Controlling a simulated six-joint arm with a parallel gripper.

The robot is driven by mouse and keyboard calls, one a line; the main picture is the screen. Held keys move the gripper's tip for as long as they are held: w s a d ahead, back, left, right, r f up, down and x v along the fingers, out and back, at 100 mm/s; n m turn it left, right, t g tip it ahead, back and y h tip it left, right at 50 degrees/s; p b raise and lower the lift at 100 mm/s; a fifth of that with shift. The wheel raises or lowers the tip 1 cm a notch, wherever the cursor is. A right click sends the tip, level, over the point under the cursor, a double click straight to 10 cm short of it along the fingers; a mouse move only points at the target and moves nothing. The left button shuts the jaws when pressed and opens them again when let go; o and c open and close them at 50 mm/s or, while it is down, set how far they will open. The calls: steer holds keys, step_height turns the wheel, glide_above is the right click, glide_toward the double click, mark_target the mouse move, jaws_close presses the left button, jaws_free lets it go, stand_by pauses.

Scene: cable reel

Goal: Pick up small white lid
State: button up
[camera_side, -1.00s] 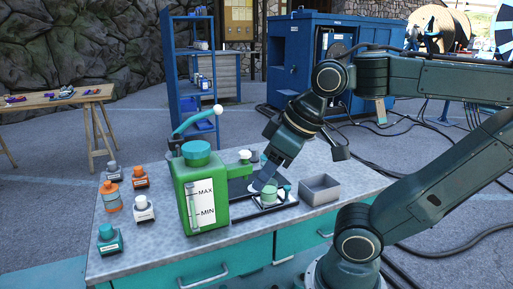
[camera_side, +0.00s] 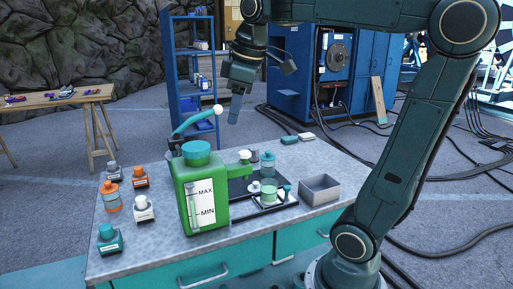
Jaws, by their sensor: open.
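My gripper (camera_side: 234,112) hangs high above the back of the bench, pointing down, open with nothing seen between its fingers. It is well above and behind the black tray (camera_side: 262,208). A small white round piece (camera_side: 255,186), which looks like the small white lid, is at the tray beside a pale green jar (camera_side: 268,194). It is too small to tell whether it lies flat or leans. A white-capped bottle (camera_side: 144,211) stands at the front left, apart from my gripper.
A large green container (camera_side: 205,200) with MAX and MIN marks stands left of the tray. A blue-topped bottle (camera_side: 268,163) stands behind the jar. A grey open box (camera_side: 320,188) is on the right. Several small bottles, including an orange one (camera_side: 111,197), stand at the left.

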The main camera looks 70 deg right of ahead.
steer(key=w+d+n+g, duration=0.25)
steer(key=w+d, duration=0.35)
steer(key=d, duration=0.7)
steer(key=n+y, duration=0.1)
steer(key=n, duration=0.2)
glide_above(256, 182)
step_height(256, 182, down, 7)
steer(key=shift+g, duration=0.35)
step_height(256, 182, down, 24)
steer(key=shift+w+r, duration=0.1)
steer(key=shift+r, duration=0.15)
steer(key=shift+f, duration=0.1)
steer(key=shift+f, duration=2.5)
jaws_close()
